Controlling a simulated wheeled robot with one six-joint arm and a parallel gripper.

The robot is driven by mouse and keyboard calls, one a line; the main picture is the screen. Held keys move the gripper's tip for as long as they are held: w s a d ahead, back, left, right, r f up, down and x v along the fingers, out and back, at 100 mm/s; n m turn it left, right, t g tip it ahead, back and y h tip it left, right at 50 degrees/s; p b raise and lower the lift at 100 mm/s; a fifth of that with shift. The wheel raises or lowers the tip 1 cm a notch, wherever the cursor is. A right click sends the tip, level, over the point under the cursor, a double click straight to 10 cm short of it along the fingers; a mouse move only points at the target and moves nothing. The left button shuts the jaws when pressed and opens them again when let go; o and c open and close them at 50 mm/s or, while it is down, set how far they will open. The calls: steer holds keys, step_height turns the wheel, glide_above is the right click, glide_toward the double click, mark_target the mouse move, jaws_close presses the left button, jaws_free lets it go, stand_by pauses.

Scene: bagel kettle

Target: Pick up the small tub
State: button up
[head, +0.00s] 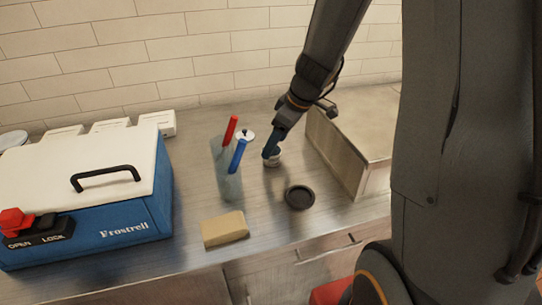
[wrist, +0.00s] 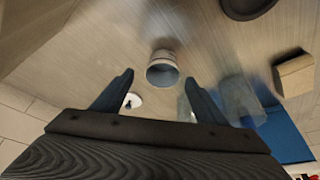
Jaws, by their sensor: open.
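The small tub (head: 274,162) is a little pale grey-white round cup on the metal counter, partly hidden by my gripper (head: 270,152) in the head view. In the wrist view the tub (wrist: 162,70) appears with its round opening facing the camera, centred just ahead of the gap between my fingertips (wrist: 160,80). My gripper is open, with one finger to each side of the tub in that view and nothing held. I cannot tell the exact distance from fingertips to tub.
A clear container (head: 229,178) with red and blue handles stands left of the tub, near a white disc (head: 246,135). A dark round dish (head: 300,197) and tan block (head: 224,229) lie nearer. A metal box (head: 345,153) stands close right; a blue cooler (head: 90,240) is left.

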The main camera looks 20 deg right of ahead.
mark_target(274, 160)
steer(key=shift+s+p+x, duration=0.15)
steer(key=shift+p+x, duration=0.1)
steer(key=shift+x, duration=0.85)
steer(key=shift+s+p+x, duration=0.1)
steer(key=shift+p+x, duration=0.15)
steer(key=shift+x, duration=0.85)
steer(key=shift+c, duration=0.2)
steer(key=c, duration=1)
